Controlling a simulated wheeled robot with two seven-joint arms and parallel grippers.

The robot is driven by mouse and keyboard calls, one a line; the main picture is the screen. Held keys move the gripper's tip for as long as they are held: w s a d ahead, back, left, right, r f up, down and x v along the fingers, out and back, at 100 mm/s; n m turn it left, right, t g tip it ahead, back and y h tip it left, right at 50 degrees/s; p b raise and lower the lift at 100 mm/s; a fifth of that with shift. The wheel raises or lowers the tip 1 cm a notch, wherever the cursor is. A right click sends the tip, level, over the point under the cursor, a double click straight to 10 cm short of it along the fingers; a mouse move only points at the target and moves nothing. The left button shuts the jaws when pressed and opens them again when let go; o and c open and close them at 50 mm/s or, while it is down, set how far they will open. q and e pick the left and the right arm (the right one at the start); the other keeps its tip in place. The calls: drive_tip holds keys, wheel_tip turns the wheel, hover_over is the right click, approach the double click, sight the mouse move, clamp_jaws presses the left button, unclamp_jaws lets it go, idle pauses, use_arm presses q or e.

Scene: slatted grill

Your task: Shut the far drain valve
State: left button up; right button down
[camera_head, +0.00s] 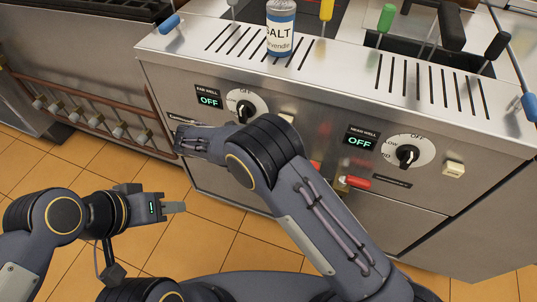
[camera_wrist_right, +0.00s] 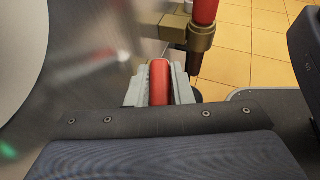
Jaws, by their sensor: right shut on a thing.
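My right gripper (camera_wrist_right: 160,84) is shut on a red handle (camera_wrist_right: 160,80) in the right wrist view. Beside it, above and to the right, is a brass valve body (camera_wrist_right: 188,28) with another red handle (camera_wrist_right: 204,9). In the head view my right arm hides the right gripper and most of the front below the far well dial (camera_head: 246,106). A bit of red (camera_head: 315,166) shows past the arm. The near valve's red handle (camera_head: 357,182) sticks out to the right below the near well display. My left gripper (camera_head: 174,207) hangs over the floor, away from the panel; its finger gap is unclear.
The far well display (camera_head: 208,101) and near well display (camera_head: 360,142) both read OFF. A pipe with several small valves (camera_head: 92,122) runs along the left unit. The tiled floor at left is open.

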idle(0.5)
drive_tip(key=c, duration=1.3)
unclamp_jaws()
drive_tip(key=p+v, duration=0.3)
drive_tip(key=v, duration=0.5)
drive_tip(key=shift+p, duration=0.3)
drive_tip(key=shift+o, duration=0.3)
